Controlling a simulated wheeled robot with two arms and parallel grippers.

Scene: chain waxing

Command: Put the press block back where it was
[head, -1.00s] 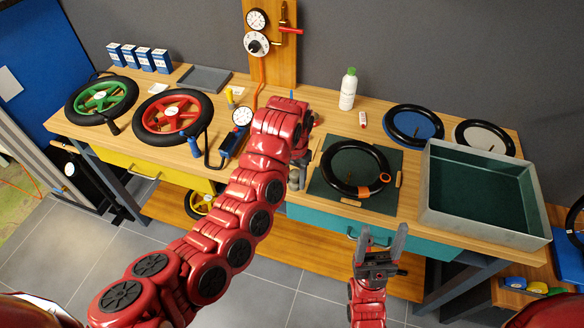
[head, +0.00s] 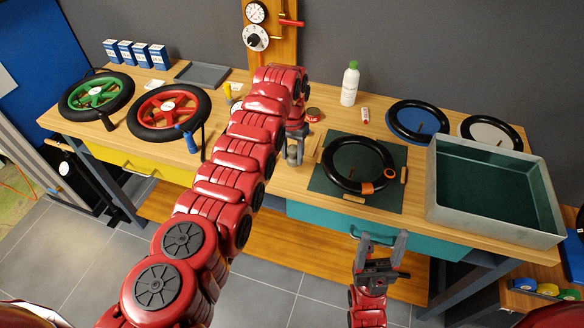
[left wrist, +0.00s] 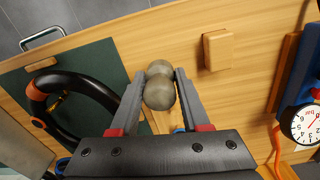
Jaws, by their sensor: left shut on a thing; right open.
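The press block (left wrist: 160,85) appears to be the grey-brown, rounded, two-lobed piece between my left fingers in the left wrist view. My left gripper (left wrist: 158,76) is shut on it above the wooden bench. In the head view my left gripper (head: 294,152) points down just left of the dark green mat (head: 330,186), and the held piece is hard to make out there. My right gripper (head: 381,242) is open and empty in front of the teal drawer.
A small wooden block (left wrist: 217,50) lies on the bench beside the held piece. A black ring (head: 357,165) lies on the mat. A red tin (head: 313,114) and white bottle (head: 349,84) stand behind; a grey tray (head: 490,225) is at right. A dial gauge (left wrist: 306,124) is nearby.

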